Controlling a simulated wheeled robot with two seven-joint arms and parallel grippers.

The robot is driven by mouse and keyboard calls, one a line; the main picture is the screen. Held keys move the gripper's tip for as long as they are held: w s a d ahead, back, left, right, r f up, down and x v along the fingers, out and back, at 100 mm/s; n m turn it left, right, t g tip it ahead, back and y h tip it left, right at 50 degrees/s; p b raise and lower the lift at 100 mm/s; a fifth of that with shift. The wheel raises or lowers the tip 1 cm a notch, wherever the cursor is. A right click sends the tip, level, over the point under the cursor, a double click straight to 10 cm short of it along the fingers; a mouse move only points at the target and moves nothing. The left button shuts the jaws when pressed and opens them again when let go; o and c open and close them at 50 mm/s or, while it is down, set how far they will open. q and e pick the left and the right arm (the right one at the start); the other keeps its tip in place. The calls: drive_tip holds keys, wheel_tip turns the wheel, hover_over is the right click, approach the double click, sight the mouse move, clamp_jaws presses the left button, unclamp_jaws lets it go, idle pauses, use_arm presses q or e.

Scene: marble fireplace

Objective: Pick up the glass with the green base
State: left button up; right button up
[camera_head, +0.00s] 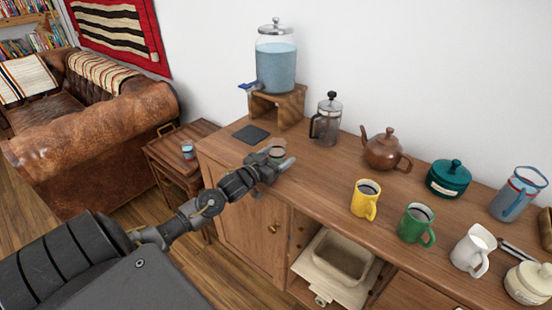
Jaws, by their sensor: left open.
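A small glass with a blue-green tint (188,149) stands on the low wooden side table at the left, beside the cabinet. It is too small to tell its base colour clearly. My left gripper (279,158) is open above the left part of the wooden cabinet top, well to the right of that glass. A small round reddish-grey thing (277,151) shows at the fingers; I cannot tell what it is or whether they touch it. My right gripper is not in view.
The cabinet top (322,164) holds a water dispenser (276,62) on a wooden stand, a French press (327,120), a brown teapot (384,150), a teal pot (449,178), a yellow mug (365,199), a green mug (415,224) and a white jug (473,249). A leather sofa (95,130) stands left.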

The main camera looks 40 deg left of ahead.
sight(271, 153)
use_arm(q)
drive_tip(key=c, duration=1.2)
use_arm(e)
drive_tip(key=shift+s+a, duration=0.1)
